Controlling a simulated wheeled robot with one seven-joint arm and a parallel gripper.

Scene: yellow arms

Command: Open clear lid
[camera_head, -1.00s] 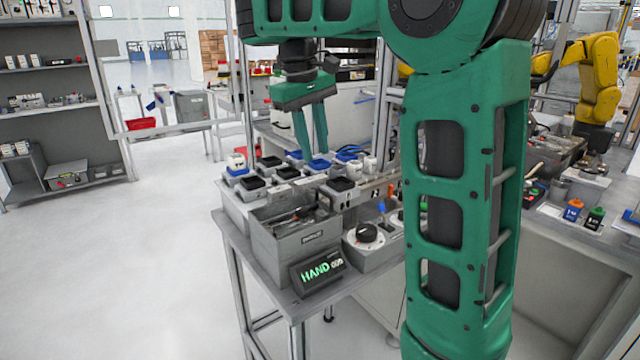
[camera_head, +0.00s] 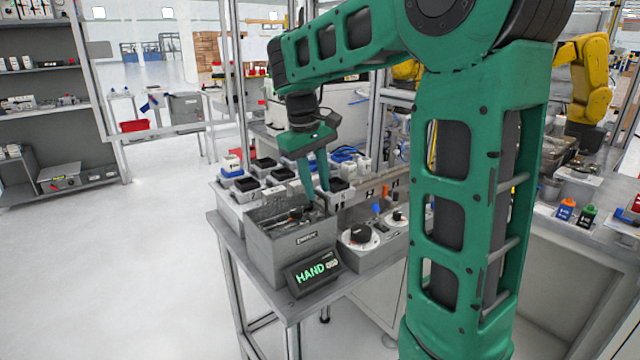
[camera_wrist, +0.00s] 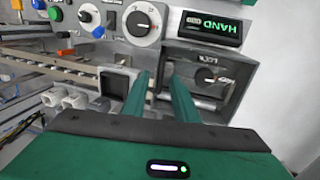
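The grey box (camera_head: 290,250) stands at the front of the bench, with a knob and small parts showing inside its top. In the wrist view the same box (camera_wrist: 240,85) lies just beyond my fingers, with a knob and lettering inside. A clear lid cannot be made out for certain; the box top looks see-through. My gripper (camera_head: 317,193) points down over the back right of the box, its two green fingers apart with nothing between them. In the wrist view my gripper (camera_wrist: 158,72) has its tips near the box's edge; contact cannot be told.
A HAND display (camera_head: 316,271) leans at the box's front. A dial unit (camera_head: 358,237) stands right of it. Several black-topped switch blocks (camera_head: 245,184) fill the bench behind. A yellow arm (camera_head: 590,80) stands at the far right. The floor at left is clear.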

